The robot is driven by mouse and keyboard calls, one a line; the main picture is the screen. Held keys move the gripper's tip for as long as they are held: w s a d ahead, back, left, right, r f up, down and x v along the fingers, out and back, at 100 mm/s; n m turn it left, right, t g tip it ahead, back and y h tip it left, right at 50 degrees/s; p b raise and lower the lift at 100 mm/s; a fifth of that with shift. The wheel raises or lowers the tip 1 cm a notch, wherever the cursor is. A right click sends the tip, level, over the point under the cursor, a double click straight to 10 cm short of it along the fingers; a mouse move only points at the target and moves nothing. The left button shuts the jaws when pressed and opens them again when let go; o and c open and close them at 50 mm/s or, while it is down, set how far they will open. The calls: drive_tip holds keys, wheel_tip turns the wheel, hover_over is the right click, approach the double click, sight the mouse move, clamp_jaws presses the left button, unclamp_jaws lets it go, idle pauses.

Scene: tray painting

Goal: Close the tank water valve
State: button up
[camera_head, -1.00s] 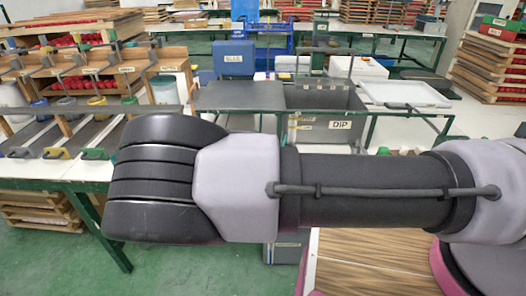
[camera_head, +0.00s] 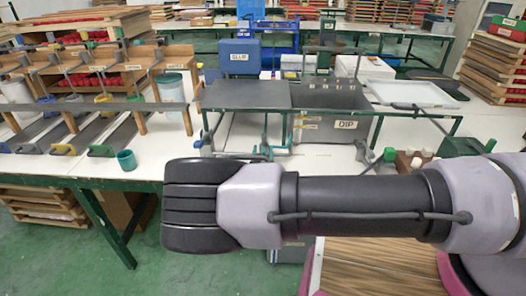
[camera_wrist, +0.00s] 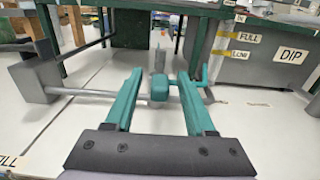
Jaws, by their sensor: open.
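The grey dip tank (camera_head: 318,98), labelled DIP, stands on the white table in the head view. In the wrist view its wall (camera_wrist: 262,72) is at upper right, with FULL and LOW labels. A teal valve-like fitting (camera_wrist: 160,88) sits on a thin horizontal grey pipe, with a grey upright piece behind it. A bent teal piece (camera_wrist: 202,76) stands just right of it. My gripper (camera_wrist: 160,73) is open, its two teal fingers on either side of the fitting in the picture. I cannot tell whether they touch it. My forearm hides much of the table front in the head view.
A grey block (camera_wrist: 34,82) is at the pipe's left end. A green rail (camera_head: 335,109) runs before the tank. A white tray (camera_head: 412,94) lies right of the tank.

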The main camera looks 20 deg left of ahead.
drive_tip(key=shift+w, duration=0.15)
clamp_jaws()
idle(1.4)
